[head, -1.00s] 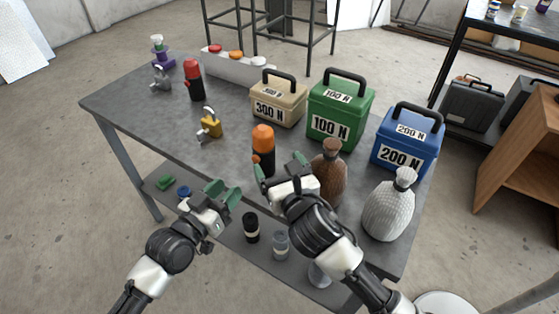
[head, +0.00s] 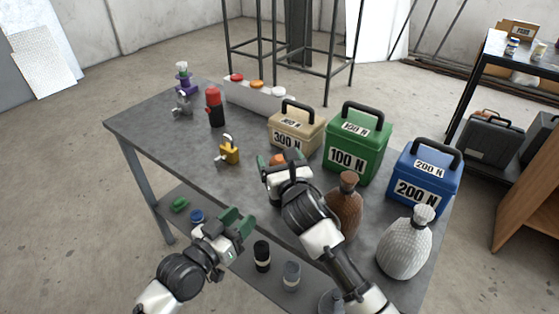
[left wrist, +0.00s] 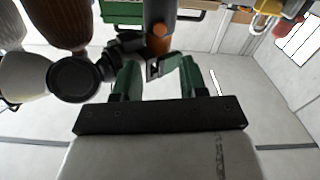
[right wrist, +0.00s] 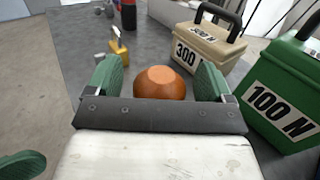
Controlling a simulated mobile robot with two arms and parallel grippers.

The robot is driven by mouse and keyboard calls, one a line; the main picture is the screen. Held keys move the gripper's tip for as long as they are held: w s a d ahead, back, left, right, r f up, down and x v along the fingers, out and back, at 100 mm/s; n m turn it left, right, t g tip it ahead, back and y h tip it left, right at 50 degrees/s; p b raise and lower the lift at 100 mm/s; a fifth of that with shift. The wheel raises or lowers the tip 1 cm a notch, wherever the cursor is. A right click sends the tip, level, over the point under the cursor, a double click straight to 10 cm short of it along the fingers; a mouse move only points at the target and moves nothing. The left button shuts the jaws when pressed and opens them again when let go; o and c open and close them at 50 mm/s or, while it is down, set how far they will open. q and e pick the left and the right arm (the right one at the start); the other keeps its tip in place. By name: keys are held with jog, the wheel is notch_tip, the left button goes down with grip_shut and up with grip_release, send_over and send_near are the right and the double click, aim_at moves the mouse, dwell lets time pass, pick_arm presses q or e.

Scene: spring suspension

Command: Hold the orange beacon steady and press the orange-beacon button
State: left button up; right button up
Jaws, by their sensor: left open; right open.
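The orange beacon (head: 277,160) stands on the table, mostly hidden behind my right gripper (head: 287,160) in the head view. In the right wrist view, its orange top (right wrist: 160,82) lies between the open fingers of that gripper, with gaps visible at both sides. The left wrist view shows its orange part (left wrist: 159,43). My left gripper (head: 238,226) is open and empty, low at the table's front edge, apart from the beacon. A pale bar at the back of the table carries a red button and an orange button (head: 257,84).
Beige (head: 296,128), green (head: 355,144) and blue (head: 424,174) boxes stand right of the beacon. A brown bottle (head: 345,205) and a white bottle (head: 405,245) are close to my right arm. A yellow padlock (head: 229,154) and a red-topped beacon (head: 214,106) stand left.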

jog(key=c, duration=1.1)
pick_arm(q)
grip_shut()
dwell(0.8)
